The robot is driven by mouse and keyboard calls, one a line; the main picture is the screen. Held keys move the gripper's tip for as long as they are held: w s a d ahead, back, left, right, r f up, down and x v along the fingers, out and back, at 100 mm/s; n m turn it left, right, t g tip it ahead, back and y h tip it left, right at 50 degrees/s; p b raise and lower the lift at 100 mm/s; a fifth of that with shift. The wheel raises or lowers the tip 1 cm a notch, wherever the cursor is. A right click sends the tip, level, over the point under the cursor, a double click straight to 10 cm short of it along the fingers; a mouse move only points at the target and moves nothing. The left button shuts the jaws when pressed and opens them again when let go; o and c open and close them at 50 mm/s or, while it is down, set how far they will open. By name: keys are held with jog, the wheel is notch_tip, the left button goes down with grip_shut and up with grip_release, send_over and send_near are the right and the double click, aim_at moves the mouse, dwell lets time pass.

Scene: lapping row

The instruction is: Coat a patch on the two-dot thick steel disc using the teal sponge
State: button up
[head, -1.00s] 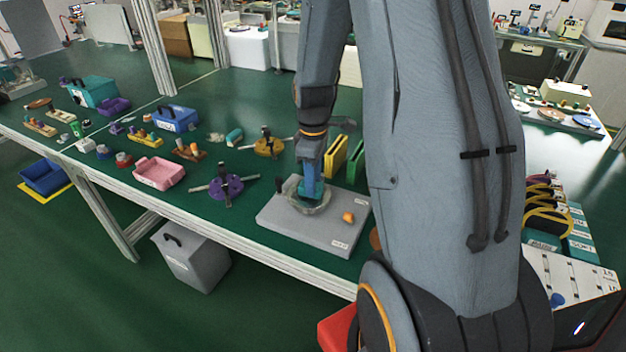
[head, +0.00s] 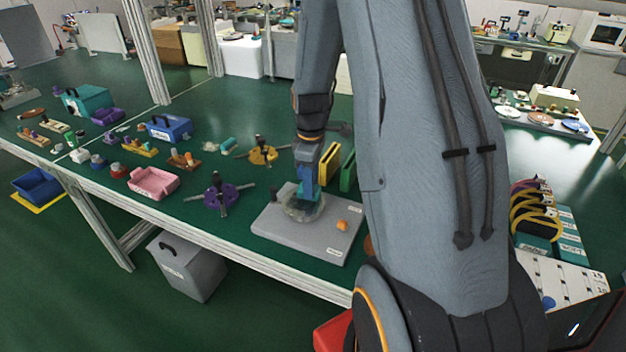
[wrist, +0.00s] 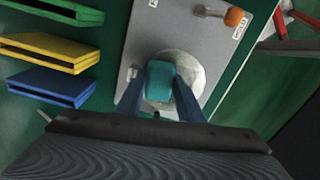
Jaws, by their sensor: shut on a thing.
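The steel disc (head: 298,211) lies on a grey plate (head: 276,226) on the green bench. In the wrist view the disc (wrist: 193,67) is a pale round with a mottled face; I cannot make out any dots on it. My gripper (head: 308,190) points down over the disc. In the wrist view my gripper (wrist: 160,100) is shut on the teal sponge (wrist: 160,80), which lies over the middle of the disc and hides part of it. I cannot tell whether the sponge touches the disc.
An orange knob (head: 342,225) stands on the plate right of the disc. Yellow (head: 330,163) and green (head: 349,170) upright holders stand behind the plate. A purple handled piece (head: 220,194) and a pink tray (head: 153,179) lie to the left. A blue slotted holder (wrist: 50,85) shows in the wrist view.

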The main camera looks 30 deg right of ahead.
jog(key=shift+s+a+p, duration=0.45)
jog(key=shift+s+a, duration=0.35)
jog(key=shift+a, duration=0.3)
jog(key=shift+w+a, duration=0.4)
jog(key=shift+w+d+r, duration=0.1)
jog(key=shift+w+d, duration=0.55)
jog(key=shift+d, duration=0.2)
jog(key=shift+w+d, duration=0.6)
jog(key=shift+d, duration=0.25)
jog(key=shift+p, duration=0.35)
jog(key=shift+s+a, duration=0.1)
jog(key=shift+a, duration=0.05)
jog(key=shift+s+a+p, duration=0.35)
jog(key=shift+s+a, duration=0.2)
jog(key=shift+a, duration=0.2)
jog(key=shift+s+a+p, duration=0.35)
jog(key=shift+s+a, duration=0.2)
jog(key=shift+a, duration=0.2)
jog(key=shift+r+p, duration=2.25)
jog(key=shift+r, duration=0.6)
